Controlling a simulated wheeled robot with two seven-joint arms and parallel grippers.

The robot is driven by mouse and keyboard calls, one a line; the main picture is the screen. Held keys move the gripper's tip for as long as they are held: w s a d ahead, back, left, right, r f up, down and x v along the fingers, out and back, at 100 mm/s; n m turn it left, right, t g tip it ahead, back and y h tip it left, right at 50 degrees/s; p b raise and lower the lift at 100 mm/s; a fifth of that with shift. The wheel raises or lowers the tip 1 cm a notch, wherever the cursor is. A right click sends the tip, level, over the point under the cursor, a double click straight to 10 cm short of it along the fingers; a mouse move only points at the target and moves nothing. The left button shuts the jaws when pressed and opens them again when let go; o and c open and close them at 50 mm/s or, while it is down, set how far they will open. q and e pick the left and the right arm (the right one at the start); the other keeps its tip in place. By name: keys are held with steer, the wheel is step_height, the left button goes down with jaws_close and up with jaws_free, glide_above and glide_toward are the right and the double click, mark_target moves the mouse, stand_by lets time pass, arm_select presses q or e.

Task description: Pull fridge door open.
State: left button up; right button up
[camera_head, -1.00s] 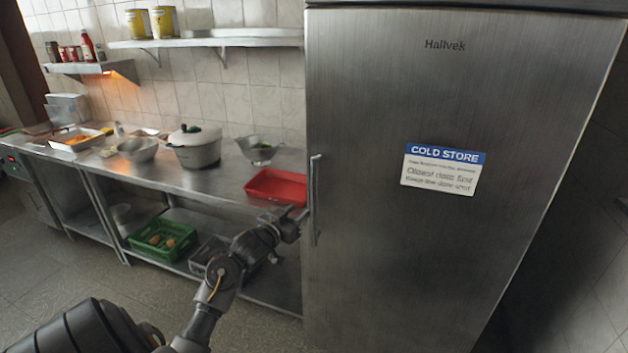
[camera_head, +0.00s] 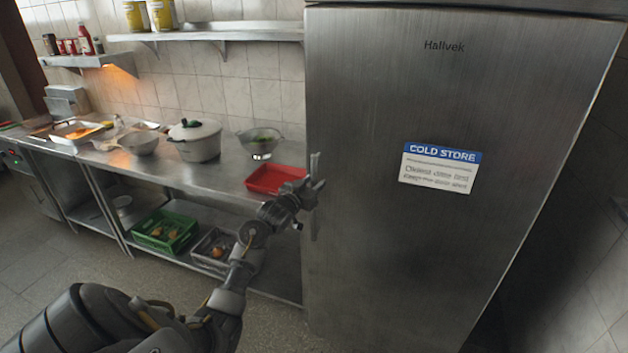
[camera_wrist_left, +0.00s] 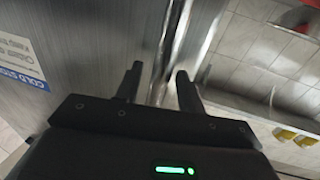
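The steel fridge door (camera_head: 400,235) fills the right half of the head view, closed, with a blue and white label. Its vertical bar handle (camera_head: 315,168) is on the door's left edge. My left gripper (camera_head: 312,190) is at the handle, its fingers partly overlapping it. In the left wrist view, the two dark fingers (camera_wrist_left: 158,85) are apart, with the shiny handle (camera_wrist_left: 174,50) running between them. A gap shows beside the handle, so the gripper looks open around it. My right gripper is not seen.
A steel counter (camera_head: 215,180) left of the fridge holds a red tray (camera_head: 272,179), a white pot (camera_head: 196,143) and a colander (camera_head: 260,141). A green crate (camera_head: 165,231) sits on its lower shelf. Floor in front is clear.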

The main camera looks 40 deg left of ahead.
arm_select(q)
steer(key=shift+w, duration=0.4)
jaws_close()
